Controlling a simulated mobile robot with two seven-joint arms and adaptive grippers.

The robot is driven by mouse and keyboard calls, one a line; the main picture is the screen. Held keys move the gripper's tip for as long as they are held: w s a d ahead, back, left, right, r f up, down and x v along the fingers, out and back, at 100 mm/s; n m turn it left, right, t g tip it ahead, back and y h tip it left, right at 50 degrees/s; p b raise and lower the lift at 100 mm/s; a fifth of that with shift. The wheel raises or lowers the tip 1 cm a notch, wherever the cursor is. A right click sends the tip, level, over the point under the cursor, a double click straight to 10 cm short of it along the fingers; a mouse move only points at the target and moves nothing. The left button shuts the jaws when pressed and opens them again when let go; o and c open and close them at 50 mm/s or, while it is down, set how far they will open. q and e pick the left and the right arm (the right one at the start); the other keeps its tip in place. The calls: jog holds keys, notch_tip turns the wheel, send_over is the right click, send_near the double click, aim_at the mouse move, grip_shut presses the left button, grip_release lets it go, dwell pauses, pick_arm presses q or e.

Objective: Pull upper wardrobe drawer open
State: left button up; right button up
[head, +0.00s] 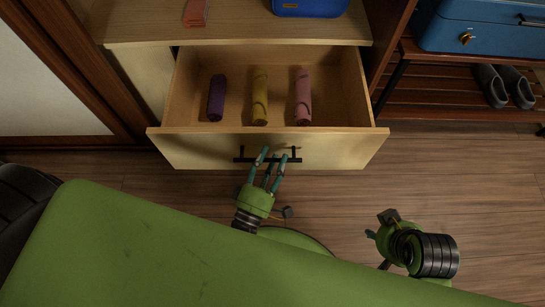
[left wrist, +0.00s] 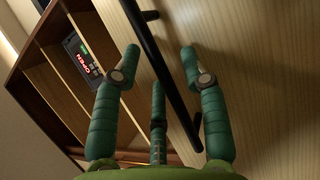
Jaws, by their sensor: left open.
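The upper wardrobe drawer (head: 185,149) is light wood and stands pulled out, with its inside showing in the head view. Its black bar handle (head: 292,159) is on the front panel. My left gripper (head: 269,160) is at the handle, fingers pointing at the drawer front. In the left wrist view the handle (left wrist: 162,70) runs between the spread green fingers (left wrist: 160,75), which are open; whether any finger touches the bar I cannot tell. My right gripper (head: 385,235) is off to the right, away from the drawer; its fingers are mostly hidden.
Purple (head: 216,98), yellow (head: 260,97) and pink (head: 303,97) rolls lie in the drawer. A blue bag (head: 309,7) sits on the wardrobe shelf above. At right, a blue suitcase (head: 480,32) tops a slatted rack with dark shoes (head: 503,86). The wooden floor (head: 450,170) at right is clear.

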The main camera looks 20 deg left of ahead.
pick_arm(q)
jog(key=v, duration=1.1)
jog(key=shift+s, duration=0.3)
jog(key=shift+f, duration=0.1)
